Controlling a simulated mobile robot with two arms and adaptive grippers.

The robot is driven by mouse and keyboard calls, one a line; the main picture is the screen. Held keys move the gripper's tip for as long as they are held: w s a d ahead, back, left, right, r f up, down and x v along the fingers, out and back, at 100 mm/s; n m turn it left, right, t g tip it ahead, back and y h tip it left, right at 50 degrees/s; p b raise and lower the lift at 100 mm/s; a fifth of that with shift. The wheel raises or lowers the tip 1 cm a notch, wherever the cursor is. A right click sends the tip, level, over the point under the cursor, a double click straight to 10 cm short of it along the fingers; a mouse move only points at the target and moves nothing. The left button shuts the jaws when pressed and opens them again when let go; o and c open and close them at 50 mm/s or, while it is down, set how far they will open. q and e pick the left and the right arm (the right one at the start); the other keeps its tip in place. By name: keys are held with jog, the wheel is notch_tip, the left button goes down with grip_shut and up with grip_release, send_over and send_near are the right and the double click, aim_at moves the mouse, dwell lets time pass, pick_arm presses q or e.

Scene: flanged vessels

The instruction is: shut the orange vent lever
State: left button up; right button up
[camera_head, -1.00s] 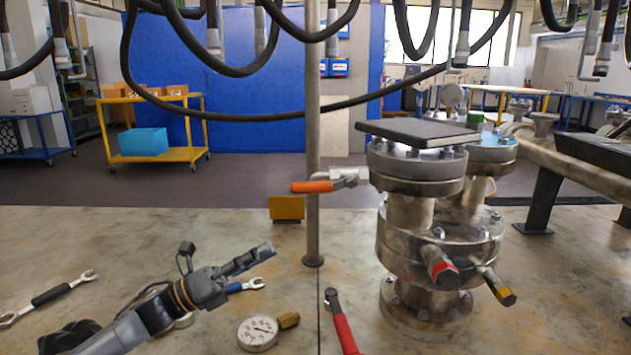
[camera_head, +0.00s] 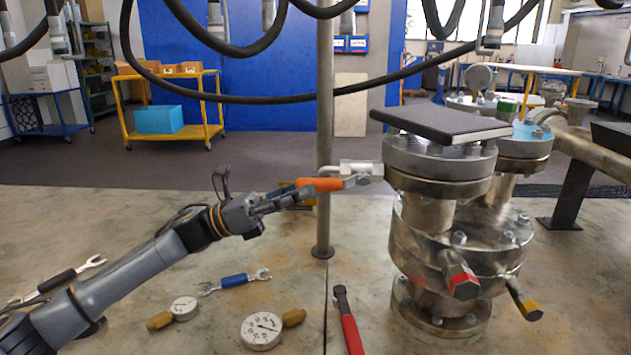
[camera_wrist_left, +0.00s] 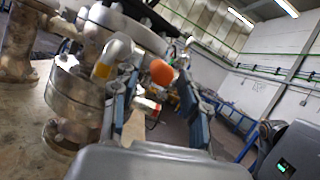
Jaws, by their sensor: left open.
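The orange vent lever (camera_head: 318,184) sticks out to the left from a valve (camera_head: 361,170) on the side of the flanged vessel (camera_head: 440,215). It lies about level, in front of the upright pole. My left gripper (camera_head: 290,196) is at the lever's free left end, its fingers pointing right toward it. In the left wrist view the lever's round orange end (camera_wrist_left: 161,72) shows between the two open fingers (camera_wrist_left: 158,110). I cannot tell whether a finger touches it. My right gripper is not in view.
A dark book (camera_head: 440,122) lies on the vessel's top. The metal pole (camera_head: 325,120) stands just behind the lever. Pressure gauges (camera_head: 262,330), a blue-handled wrench (camera_head: 235,282) and a red-handled tool (camera_head: 348,325) lie on the table below. Black hoses hang overhead.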

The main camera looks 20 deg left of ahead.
aim_at(332, 184)
pick_arm(q)
jog(key=shift+x, duration=1.35)
grip_shut()
